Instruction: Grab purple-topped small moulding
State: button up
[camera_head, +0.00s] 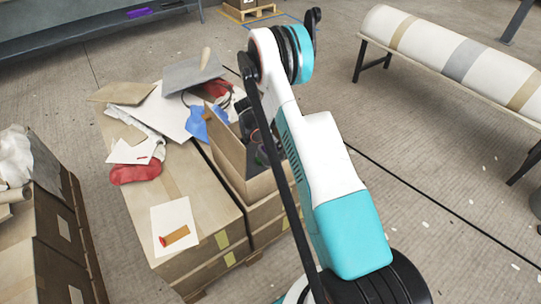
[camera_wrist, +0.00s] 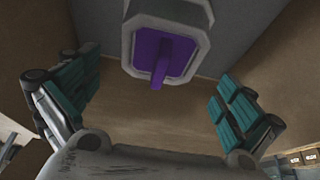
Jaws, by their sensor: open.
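The purple-topped small moulding (camera_wrist: 143,48) shows in the wrist view at the top centre. It has a pale grey angular rim, a purple face and a purple stub pointing toward the palm. My gripper (camera_wrist: 155,88) is open, with one teal-padded finger on each side below the moulding in the picture. No finger visibly touches it. Brown and grey box-like walls surround it.
Cardboard boxes (camera_head: 190,215) carry papers, a red glove (camera_head: 136,174) and blue cloth (camera_head: 196,124) left of the open box. More boxes (camera_head: 52,240) stand at the left edge. A roll-covered table (camera_head: 425,45) is at right.

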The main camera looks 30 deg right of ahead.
jog(key=shift+b+x, duration=1.1)
jog(key=shift+x, duration=2)
jog(key=shift+r, duration=0.1)
jog(key=c, duration=1.2)
